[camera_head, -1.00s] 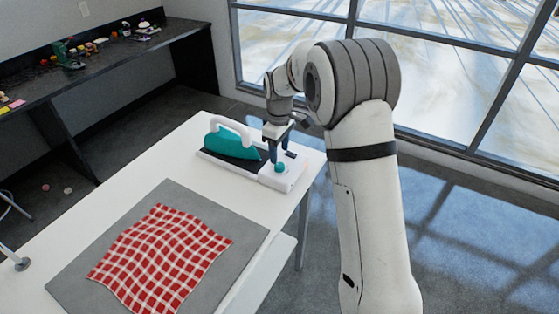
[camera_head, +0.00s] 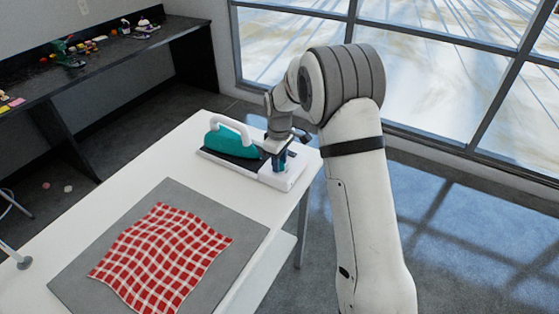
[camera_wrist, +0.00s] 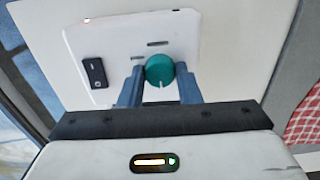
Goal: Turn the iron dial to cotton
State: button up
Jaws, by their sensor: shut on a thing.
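The teal dial (camera_wrist: 160,69) sits on the white iron base (camera_wrist: 120,45), with a small pale pointer mark at its edge nearest my gripper in the wrist view. My gripper (camera_wrist: 159,75) has its two blue fingers on either side of the dial and is shut on it. In the head view my gripper (camera_head: 280,163) reaches down onto the right end of the base (camera_head: 288,178), and the dial is mostly hidden. The teal iron (camera_head: 232,143) with a white handle rests on the left part of the base. Any setting labels are too small to read.
A black switch (camera_wrist: 94,73) is on the base beside the dial. The white table (camera_head: 130,168) carries a grey mat (camera_head: 70,285) with a red checked cloth (camera_head: 160,258). A dark bench (camera_head: 110,55) with small objects stands behind, along the wall.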

jog(key=c, duration=0.4)
